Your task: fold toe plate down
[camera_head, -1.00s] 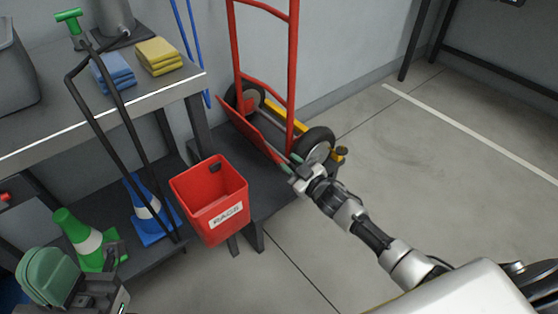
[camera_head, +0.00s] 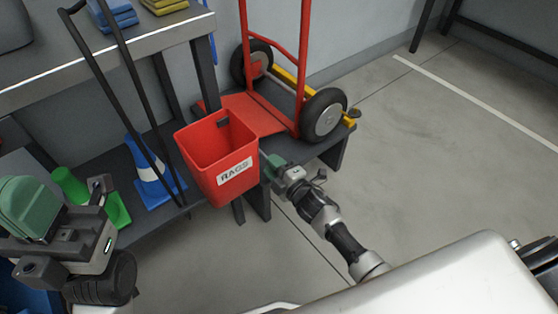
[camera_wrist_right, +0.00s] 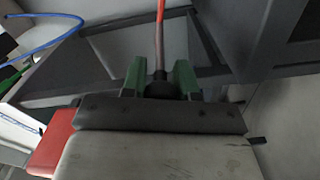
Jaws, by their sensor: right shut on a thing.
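The red hand truck (camera_head: 304,50) stands on a low dark platform in the head view. Its red toe plate (camera_head: 262,112) lies out low from the foot of the frame, towards the rags bin, looking nearly flat. My right gripper (camera_head: 268,162) is at the plate's near side, just right of the bin. In the right wrist view its green fingers (camera_wrist_right: 160,78) are shut on a thin red edge, which I take as the toe plate; the contact is partly hidden. My left gripper (camera_head: 35,205) is at the lower left, away from the truck; its opening is unclear.
The red rags bin (camera_head: 212,165) hangs close to the left of my right gripper. A workbench (camera_head: 130,60), a blue cone (camera_head: 150,170) and a green cone (camera_head: 75,185) are at the left. The black wheel (camera_head: 324,115) is behind the gripper. Floor at the right is clear.

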